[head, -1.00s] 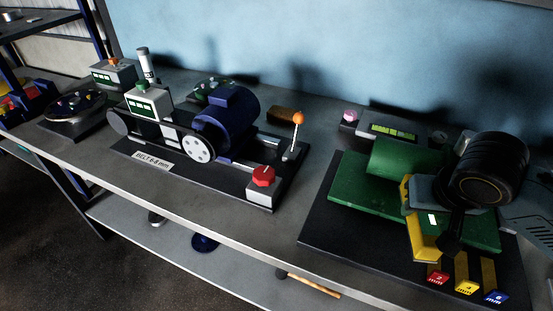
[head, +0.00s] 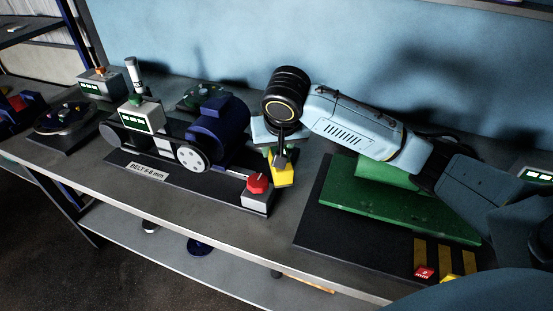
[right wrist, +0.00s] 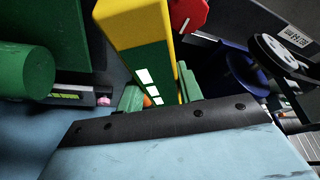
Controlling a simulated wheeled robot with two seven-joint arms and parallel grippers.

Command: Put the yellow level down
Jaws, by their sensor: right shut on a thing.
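The yellow level (head: 284,175) hangs in my right gripper (head: 279,153), just right of the red knob (head: 257,183) on the belt machine. It is upright, and I cannot tell whether it touches anything below. In the right wrist view the level (right wrist: 135,20) shows a yellow top and a green face with white lit squares, held close against the gripper. The red knob (right wrist: 188,14) is right beside it there. My right gripper is shut on the level. My left gripper is not in view.
The belt machine (head: 160,171) with its blue motor (head: 217,122) stands left of the level. The green block machine (head: 390,210) on a black base stands right, under my right arm. A strip of bare grey bench (head: 280,222) lies between them.

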